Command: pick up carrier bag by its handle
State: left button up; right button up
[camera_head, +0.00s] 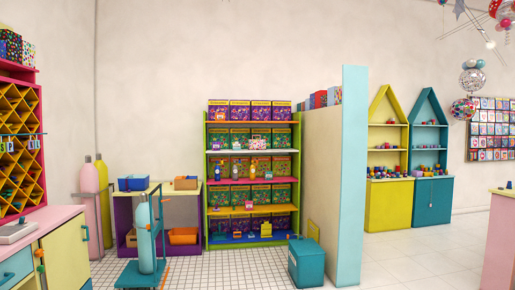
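I cannot make out a carrier bag with certainty. A small pale item with what looks like a handle (258,143) stands on the white shelf of the green-framed shelf unit, in front of patterned boxes. It may be a bag, but it is too small to tell. Neither of my grippers is in the head view, so nothing shows of their state.
A teal cart with a gas cylinder (145,238) stands on the tiled floor. A teal box (306,262) sits by the partition end (354,180). A pink-topped counter (40,222) is at left.

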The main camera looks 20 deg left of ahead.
aim_at(260, 144)
jog(key=i+j+u, duration=0.25)
jog(key=i+u, duration=0.2)
jog(key=i, duration=0.25)
jog(key=i+j+u, duration=0.1)
jog(key=i+u, duration=0.3)
jog(key=i, duration=5.1)
